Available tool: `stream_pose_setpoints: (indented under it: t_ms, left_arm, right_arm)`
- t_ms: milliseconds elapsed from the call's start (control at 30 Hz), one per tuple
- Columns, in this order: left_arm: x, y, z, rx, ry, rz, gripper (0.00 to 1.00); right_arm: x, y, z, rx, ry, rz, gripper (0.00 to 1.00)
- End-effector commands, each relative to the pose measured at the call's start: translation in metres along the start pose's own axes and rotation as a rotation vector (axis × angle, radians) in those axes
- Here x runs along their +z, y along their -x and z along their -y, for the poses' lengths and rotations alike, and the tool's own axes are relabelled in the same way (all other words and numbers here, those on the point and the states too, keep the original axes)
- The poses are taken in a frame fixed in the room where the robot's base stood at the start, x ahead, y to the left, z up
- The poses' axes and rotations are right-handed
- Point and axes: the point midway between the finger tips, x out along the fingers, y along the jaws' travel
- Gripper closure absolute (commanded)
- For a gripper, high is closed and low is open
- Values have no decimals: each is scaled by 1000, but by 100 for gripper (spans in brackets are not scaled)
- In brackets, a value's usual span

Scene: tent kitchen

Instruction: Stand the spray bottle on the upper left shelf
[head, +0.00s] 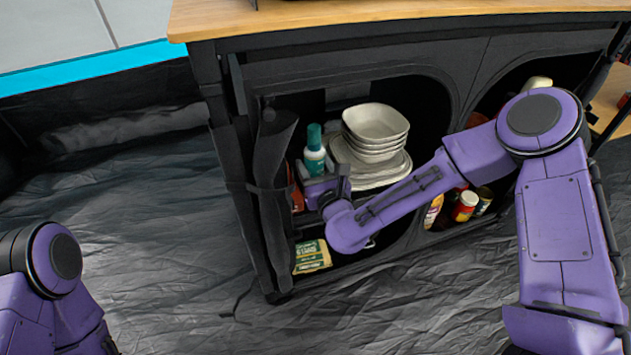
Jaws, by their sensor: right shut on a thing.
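The spray bottle (314,157), white with a teal top, is upright in the upper left compartment of the black cabinet (350,72), left of the stacked dishes. My right gripper (322,186) reaches into that compartment from the right and is shut on the bottle's lower part. The gripper and wrist hide the bottle's base, so I cannot tell whether it touches the upper left shelf. Only part of my left arm shows at the lower left; its gripper is out of view.
White bowls (376,124) sit on plates (372,175) close right of the bottle. A rolled dark flap (272,160) hangs at the left edge of the opening. A green and yellow box (311,257) lies below. Jars (464,206) stand in the right compartment.

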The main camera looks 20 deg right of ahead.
Motion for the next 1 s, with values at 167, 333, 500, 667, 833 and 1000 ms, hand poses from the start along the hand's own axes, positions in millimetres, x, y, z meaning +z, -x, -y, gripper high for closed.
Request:
stream_pose_setpoints:
  t_ms: [167, 333, 500, 667, 833, 1000]
  left_arm:
    - [7, -14, -1, 0, 1, 3, 38]
    - [6, -11, -1, 0, 1, 3, 38]
    - [8, -15, -2, 0, 2, 4, 38]
    - [8, -14, -1, 0, 2, 4, 38]
    - [8, -14, -1, 0, 2, 4, 38]
    - [5, -8, -1, 0, 1, 3, 38]
  right_arm:
    - [-34, -1, -1, 0, 2, -1, 85]
    - [-32, -1, 0, -1, 1, 1, 85]
    - [-37, -1, 0, -1, 1, 1, 85]
    - [-36, -1, 0, -1, 1, 0, 21]
    - [-36, -1, 0, 0, 1, 0, 21]
    - [-31, 7, 0, 2, 2, -3, 21]
